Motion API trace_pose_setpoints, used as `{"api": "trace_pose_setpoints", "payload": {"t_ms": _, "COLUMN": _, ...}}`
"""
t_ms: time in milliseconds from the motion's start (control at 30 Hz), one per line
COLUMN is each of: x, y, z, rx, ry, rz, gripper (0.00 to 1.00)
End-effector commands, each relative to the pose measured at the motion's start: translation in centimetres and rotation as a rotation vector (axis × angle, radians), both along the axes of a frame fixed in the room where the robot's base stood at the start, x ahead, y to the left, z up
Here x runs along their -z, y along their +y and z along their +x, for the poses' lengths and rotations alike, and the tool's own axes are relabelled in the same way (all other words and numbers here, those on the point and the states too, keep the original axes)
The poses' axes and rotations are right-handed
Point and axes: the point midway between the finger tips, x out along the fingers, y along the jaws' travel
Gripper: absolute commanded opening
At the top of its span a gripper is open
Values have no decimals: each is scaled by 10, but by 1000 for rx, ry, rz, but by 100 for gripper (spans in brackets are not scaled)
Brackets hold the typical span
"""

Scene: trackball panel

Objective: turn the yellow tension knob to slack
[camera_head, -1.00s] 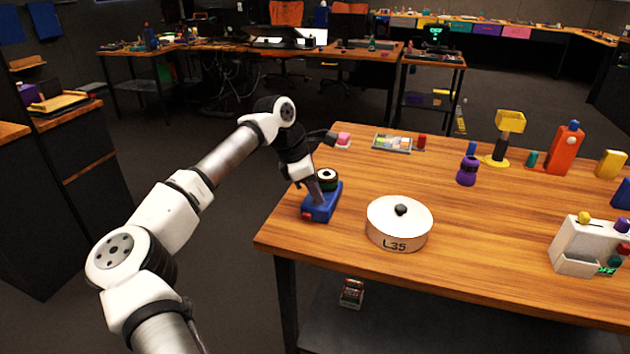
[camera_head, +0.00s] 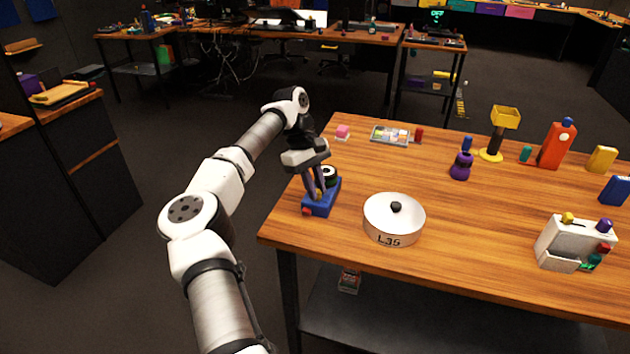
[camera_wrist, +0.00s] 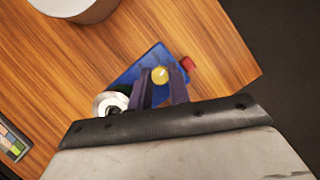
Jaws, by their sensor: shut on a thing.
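The yellow tension knob (camera_wrist: 160,75) sits on a blue panel (camera_wrist: 137,71) and shows between my fingertips in the wrist view. My gripper (camera_wrist: 161,82) is shut on the knob, with one finger on each side of it. In the head view my gripper (camera_head: 317,195) reaches down onto the blue panel (camera_head: 321,207) near the table's left edge. A black and white round part (camera_wrist: 112,101) and a red part (camera_wrist: 188,64) sit at opposite ends of the panel. The knob's pointer and any slack marking are not readable.

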Motion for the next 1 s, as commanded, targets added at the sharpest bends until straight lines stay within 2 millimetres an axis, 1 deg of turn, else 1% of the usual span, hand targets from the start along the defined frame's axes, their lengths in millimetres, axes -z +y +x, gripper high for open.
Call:
{"api": "trace_pose_setpoints", "payload": {"t_ms": 200, "x": -1, "y": -1, "z": 1, "rx": 158, "ry": 0, "rz": 2, "gripper": 0}}
{"api": "trace_pose_setpoints", "payload": {"t_ms": 400, "x": -1, "y": -2, "z": 1, "rx": 256, "ry": 0, "rz": 1, "gripper": 0}}
{"api": "trace_pose_setpoints", "payload": {"t_ms": 600, "x": 0, "y": -1, "z": 1, "rx": 305, "ry": -1, "rz": 1, "gripper": 0}}
{"api": "trace_pose_setpoints", "payload": {"t_ms": 1000, "x": 0, "y": -1, "z": 1, "rx": 319, "ry": -2, "rz": 1, "gripper": 0}}
